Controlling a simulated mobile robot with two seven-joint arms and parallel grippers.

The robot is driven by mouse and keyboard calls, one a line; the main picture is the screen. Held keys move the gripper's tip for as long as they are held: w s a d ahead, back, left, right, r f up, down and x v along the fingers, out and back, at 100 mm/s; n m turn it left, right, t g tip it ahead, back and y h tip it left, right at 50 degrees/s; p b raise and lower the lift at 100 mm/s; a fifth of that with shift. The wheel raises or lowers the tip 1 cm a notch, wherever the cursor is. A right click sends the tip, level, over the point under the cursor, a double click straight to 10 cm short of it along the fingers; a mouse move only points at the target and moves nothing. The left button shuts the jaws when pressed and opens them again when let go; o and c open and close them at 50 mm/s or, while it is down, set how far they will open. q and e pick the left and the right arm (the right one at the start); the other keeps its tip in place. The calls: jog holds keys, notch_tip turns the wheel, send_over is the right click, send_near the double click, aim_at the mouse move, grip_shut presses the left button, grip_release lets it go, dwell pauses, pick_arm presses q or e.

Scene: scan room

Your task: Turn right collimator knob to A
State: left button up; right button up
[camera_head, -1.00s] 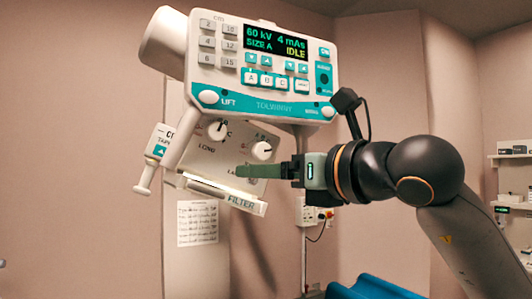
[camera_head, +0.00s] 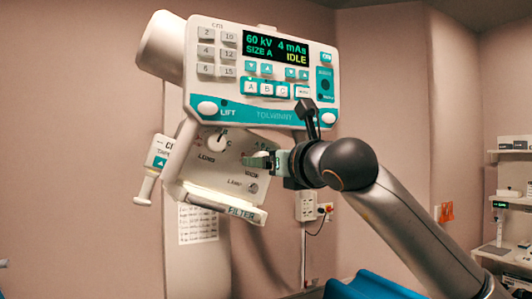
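The collimator (camera_head: 208,172) hangs under the X-ray console, its front panel marked LONG and LAMP. Its left knob (camera_head: 216,142) shows clearly. The right knob is mostly hidden behind my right gripper (camera_head: 257,162), with small letters just above the fingers. The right gripper comes in from the right, its fingers pointing left across the knob's place. I cannot tell whether the fingers touch or grip the knob, or which letter it points to. My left gripper is not in view.
The console (camera_head: 262,72) above reads 60 kV, 4 mAs, SIZE A, IDLE. A filter slot bar (camera_head: 230,208) runs below the collimator panel. A tape handle (camera_head: 152,170) hangs at its left. A blue surface (camera_head: 370,289) lies low in front. Shelves stand at the right.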

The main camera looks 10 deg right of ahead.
jog(key=shift+w+a, duration=0.15)
jog(key=shift+w, duration=0.25)
jog(key=shift+c, duration=0.2)
grip_shut()
